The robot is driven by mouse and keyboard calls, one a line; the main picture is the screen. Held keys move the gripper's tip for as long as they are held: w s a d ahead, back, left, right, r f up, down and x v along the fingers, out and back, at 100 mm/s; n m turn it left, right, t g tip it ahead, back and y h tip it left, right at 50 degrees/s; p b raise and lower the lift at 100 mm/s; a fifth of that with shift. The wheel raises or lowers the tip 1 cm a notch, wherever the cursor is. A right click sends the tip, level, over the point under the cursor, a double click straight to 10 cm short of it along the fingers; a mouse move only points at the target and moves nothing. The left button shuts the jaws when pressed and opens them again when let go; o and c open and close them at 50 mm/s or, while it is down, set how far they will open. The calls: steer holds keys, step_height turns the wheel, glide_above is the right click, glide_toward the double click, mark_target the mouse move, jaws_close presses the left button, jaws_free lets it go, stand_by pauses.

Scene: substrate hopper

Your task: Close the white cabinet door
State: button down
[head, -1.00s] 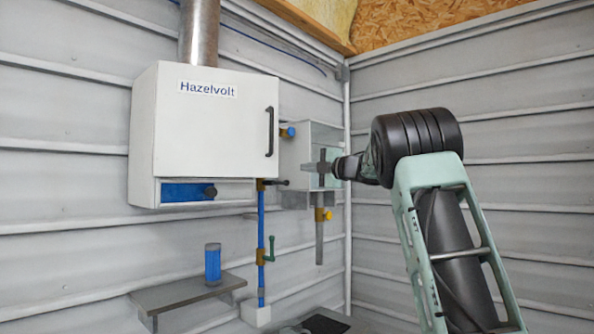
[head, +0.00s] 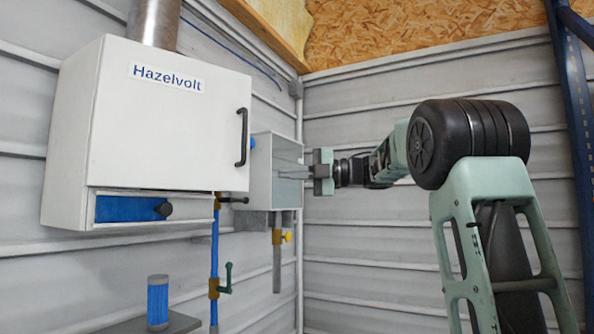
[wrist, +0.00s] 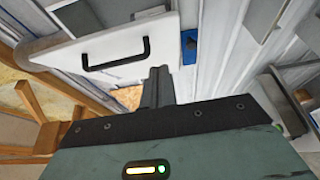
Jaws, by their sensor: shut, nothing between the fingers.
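The white cabinet (head: 65,140) hangs on the wall at the left of the head view. Its door (head: 165,125) carries a "Hazelvolt" label and a black vertical handle (head: 242,138) near its right edge. In the wrist view the handle (wrist: 116,58) shows on the white panel at upper left. My gripper (head: 281,169) is shut and empty, right of the handle and apart from it, its fingers pointing left in front of the grey hopper box. The fingers (wrist: 157,74) also show in the wrist view.
The grey hopper box (head: 262,180) is right of the cabinet. Below are a blue pipe with a green valve lever (head: 228,278) and a shelf (head: 185,322) bearing a blue cylinder (head: 158,300). A blue rack post (head: 568,130) stands far right.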

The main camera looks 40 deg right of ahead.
steer(key=w+a+p, duration=0.1)
steer(key=w, duration=0.1)
steer(key=w+a+p, duration=0.1)
steer(key=w+p, duration=0.1)
steer(key=w, duration=0.1)
steer(key=w+a+p, duration=0.1)
steer(key=w, duration=0.2)
steer(key=shift+a+r+p, duration=0.15)
steer(key=shift+a+p, duration=0.2)
steer(key=shift+a, duration=0.05)
steer(key=shift+w, duration=0.25)
steer(key=shift+d, duration=0.1)
